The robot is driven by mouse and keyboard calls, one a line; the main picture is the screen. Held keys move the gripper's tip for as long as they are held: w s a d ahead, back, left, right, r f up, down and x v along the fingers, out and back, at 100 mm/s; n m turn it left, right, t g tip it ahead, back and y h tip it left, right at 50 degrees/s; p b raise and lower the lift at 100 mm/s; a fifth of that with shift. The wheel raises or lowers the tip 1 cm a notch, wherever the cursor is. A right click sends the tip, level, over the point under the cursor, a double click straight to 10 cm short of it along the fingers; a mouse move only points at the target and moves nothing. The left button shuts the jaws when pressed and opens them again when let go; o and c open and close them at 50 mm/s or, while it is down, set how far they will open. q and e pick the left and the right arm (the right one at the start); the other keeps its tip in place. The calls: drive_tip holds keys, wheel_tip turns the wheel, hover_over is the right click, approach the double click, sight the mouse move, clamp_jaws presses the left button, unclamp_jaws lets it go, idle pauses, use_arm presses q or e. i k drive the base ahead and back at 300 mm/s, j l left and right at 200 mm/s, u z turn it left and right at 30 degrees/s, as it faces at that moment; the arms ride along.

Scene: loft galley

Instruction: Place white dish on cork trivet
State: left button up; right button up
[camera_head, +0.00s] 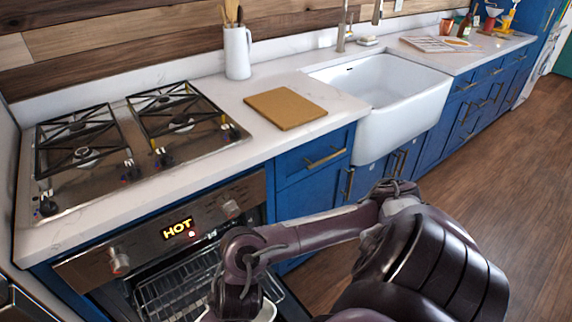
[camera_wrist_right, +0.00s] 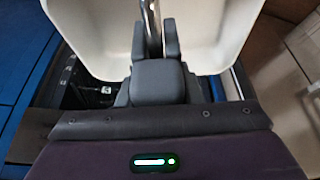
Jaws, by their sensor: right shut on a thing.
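The white dish (camera_wrist_right: 95,40) fills the upper part of the right wrist view, and a small piece of its rim (camera_head: 268,310) shows at the bottom of the head view. My left gripper is out of view.
The oven (camera_head: 170,240) stands open with a wire rack (camera_head: 180,295), and its display reads HOT. A gas cooktop (camera_head: 125,145) lies left of the trivet. A white jug (camera_head: 237,52) with utensils stands behind it. A white sink (camera_head: 390,95) is to the right.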

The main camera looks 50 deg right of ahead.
sight(279, 101)
drive_tip(key=k+l+u, duration=0.1)
drive_tip(key=l, duration=0.35)
drive_tip(key=k+l+u, duration=0.1)
drive_tip(key=l, duration=0.3)
drive_tip(key=k+l+u, duration=0.1)
drive_tip(key=l, duration=0.35)
drive_tip(key=k+l+u, duration=0.1)
drive_tip(key=l, duration=0.3)
drive_tip(key=k+l+u, duration=0.1)
drive_tip(key=l, duration=0.3)
drive_tip(key=k, duration=0.1)
